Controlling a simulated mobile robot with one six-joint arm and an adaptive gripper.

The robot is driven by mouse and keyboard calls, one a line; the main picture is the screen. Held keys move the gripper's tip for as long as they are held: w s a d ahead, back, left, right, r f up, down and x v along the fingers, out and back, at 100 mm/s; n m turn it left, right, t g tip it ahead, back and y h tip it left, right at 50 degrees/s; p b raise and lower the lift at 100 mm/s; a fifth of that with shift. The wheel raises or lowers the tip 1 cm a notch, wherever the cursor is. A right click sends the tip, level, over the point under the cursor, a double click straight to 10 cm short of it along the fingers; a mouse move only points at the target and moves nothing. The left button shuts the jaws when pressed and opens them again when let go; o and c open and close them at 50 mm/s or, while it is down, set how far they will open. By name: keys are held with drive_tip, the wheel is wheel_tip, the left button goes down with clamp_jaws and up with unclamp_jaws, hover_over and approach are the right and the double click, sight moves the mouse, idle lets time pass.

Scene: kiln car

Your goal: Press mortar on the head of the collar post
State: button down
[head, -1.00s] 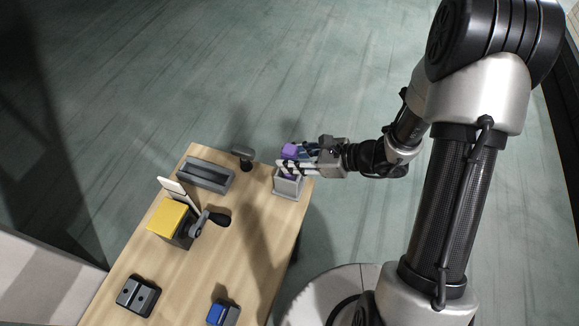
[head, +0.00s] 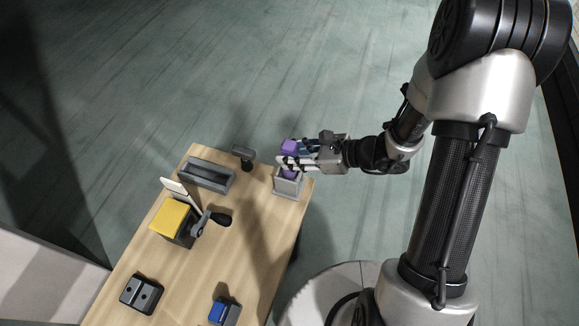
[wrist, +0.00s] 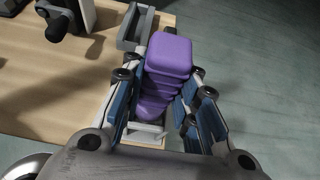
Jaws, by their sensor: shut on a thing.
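A purple block-like piece with a ribbed lower part (wrist: 168,55) stands between the blue finger pads of my gripper (head: 291,161), which is shut on it. It also shows in the head view (head: 289,146), upright at the top of an open grey box (head: 288,187) on the table's right corner. Its lower end appears to be down inside the box mouth; I cannot tell how deep. A dark grey post with a wide head (head: 243,157) stands left of the box and may be the collar post. No mortar can be made out.
A long grey tray (head: 207,174) lies at the table's back. A yellow-topped block with a white plate and dark lever (head: 173,218) stands at the left. A dark two-holed block (head: 142,294) and a blue-topped block (head: 219,312) sit nearer. The middle right of the table (head: 262,235) is clear.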

sight(286, 143)
drive_tip(key=shift+r, duration=0.1)
drive_tip(key=shift+r+p, duration=1.9)
drive_tip(key=shift+r, duration=0.55)
drive_tip(key=shift+r+p, duration=1.85)
drive_tip(key=shift+r, duration=0.65)
